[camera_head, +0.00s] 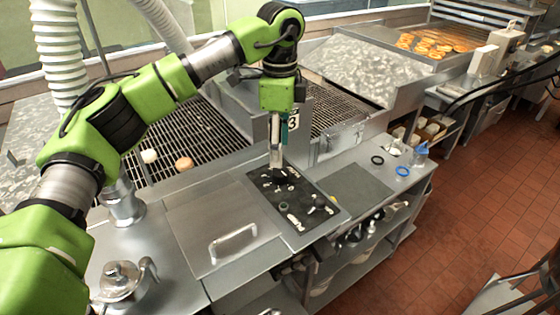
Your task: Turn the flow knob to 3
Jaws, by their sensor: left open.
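My left gripper (277,166) points down in the middle of the view, above the far part of a black panel (322,188). Small white and grey parts lie or are fixed on this panel; they are too small to tell apart. I cannot tell which of them, if any, is the flow knob. The gripper is open, and I see nothing held in it. A white plate with a black 3 (292,124) shows just behind the gripper. My right gripper is not in view.
A steel lid with a handle (232,238) lies left of the panel. A lidded metal pot (120,281) stands at the lower left. A conveyor grate (203,124) runs behind, carrying doughnut-like pieces. A bare grey plate (358,190) adjoins the panel.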

